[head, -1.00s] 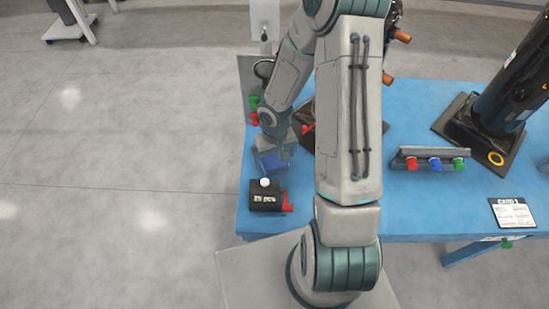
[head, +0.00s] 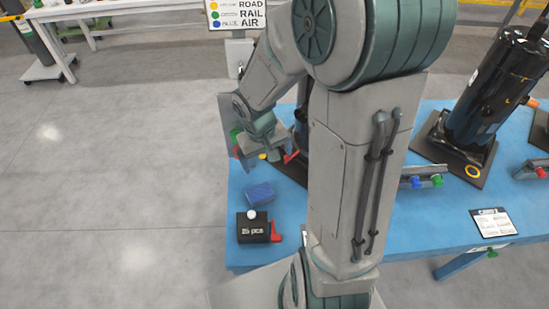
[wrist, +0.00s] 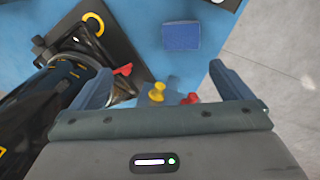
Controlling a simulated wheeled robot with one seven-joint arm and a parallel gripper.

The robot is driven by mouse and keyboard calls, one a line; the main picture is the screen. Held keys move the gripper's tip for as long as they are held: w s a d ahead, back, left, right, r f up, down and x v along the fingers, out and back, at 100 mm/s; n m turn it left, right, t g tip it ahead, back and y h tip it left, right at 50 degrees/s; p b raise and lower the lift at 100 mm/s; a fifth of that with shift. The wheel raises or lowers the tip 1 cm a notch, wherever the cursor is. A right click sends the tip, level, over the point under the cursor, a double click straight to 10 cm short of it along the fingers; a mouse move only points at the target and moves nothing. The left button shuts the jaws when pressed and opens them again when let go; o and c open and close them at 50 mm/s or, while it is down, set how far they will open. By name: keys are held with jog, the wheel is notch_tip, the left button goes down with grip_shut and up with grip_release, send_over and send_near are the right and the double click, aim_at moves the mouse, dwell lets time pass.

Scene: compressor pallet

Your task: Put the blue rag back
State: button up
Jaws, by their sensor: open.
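My gripper (head: 264,152) is above the table, farther back than the rag. In the wrist view my gripper (wrist: 165,78) has its two fingers wide apart with nothing held between them. My arm hides the middle of the table in the head view.
The black box (head: 252,228) marked "25 pcs" has a white knob and a red part. A black cylinder (head: 490,85) stands on a dark plate at right. Yellow (wrist: 157,92) and red (wrist: 190,98) knobs show below my fingers. A card (head: 493,223) lies at the front edge.

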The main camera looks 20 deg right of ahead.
jog(key=s+a+r+t+y, duration=0.1)
jog(key=s+a+r+t, duration=0.1)
jog(key=s+r, duration=0.9)
notch_tip(320, 180, up, 3)
jog(key=shift+s+f+m, duration=0.15)
jog(key=shift+s+m, duration=0.15)
dwell(0.7)
